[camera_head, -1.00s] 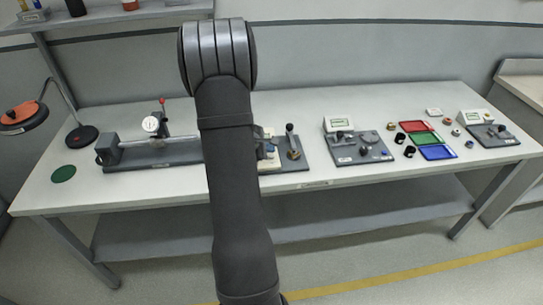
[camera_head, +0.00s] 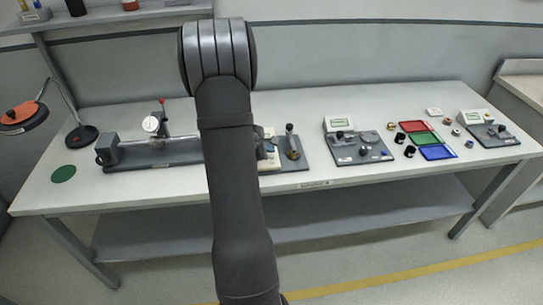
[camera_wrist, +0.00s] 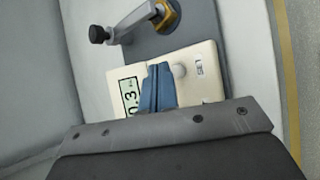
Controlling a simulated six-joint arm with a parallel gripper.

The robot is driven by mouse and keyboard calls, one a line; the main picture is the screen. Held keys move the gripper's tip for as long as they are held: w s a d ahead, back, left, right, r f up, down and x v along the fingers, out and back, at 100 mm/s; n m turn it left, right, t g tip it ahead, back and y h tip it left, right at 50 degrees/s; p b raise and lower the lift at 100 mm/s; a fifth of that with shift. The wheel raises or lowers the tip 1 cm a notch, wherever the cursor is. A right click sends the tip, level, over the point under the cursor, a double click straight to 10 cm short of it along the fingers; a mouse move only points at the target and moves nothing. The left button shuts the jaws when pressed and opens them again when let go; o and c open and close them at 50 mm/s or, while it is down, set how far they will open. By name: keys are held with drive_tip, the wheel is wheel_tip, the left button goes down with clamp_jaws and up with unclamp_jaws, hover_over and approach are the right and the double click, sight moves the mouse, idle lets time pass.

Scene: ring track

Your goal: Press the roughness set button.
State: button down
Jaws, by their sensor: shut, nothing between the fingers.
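The roughness gauge is a cream box (camera_wrist: 208,85) with a small display (camera_wrist: 130,97) reading about 0.3, partly cut off by my gripper. A round pale button (camera_wrist: 180,71) sits on its face beside a small printed label. I cannot read the label. My gripper (camera_wrist: 159,68) shows blue fingers, closed together and empty. In the wrist view the fingertips are over the gauge face, between the display and the button, just left of the button. Whether they touch the face I cannot tell. In the head view my arm hides most of the gauge (camera_head: 268,166).
A crank with a black knob (camera_wrist: 98,34) and brass nut (camera_wrist: 168,16) stands beside the gauge on a grey plate (camera_wrist: 185,42). The bench front is clear.

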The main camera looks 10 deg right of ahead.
drive_tip(key=shift+f, duration=0.1)
idle(0.3)
drive_tip(key=shift+f, duration=0.35)
drive_tip(key=shift+f, duration=0.5)
idle(0.8)
drive_tip(key=shift+r, duration=0.95)
drive_tip(key=shift+r, duration=2.5)
drive_tip(key=shift+f, duration=0.1)
drive_tip(key=shift+r, duration=2)
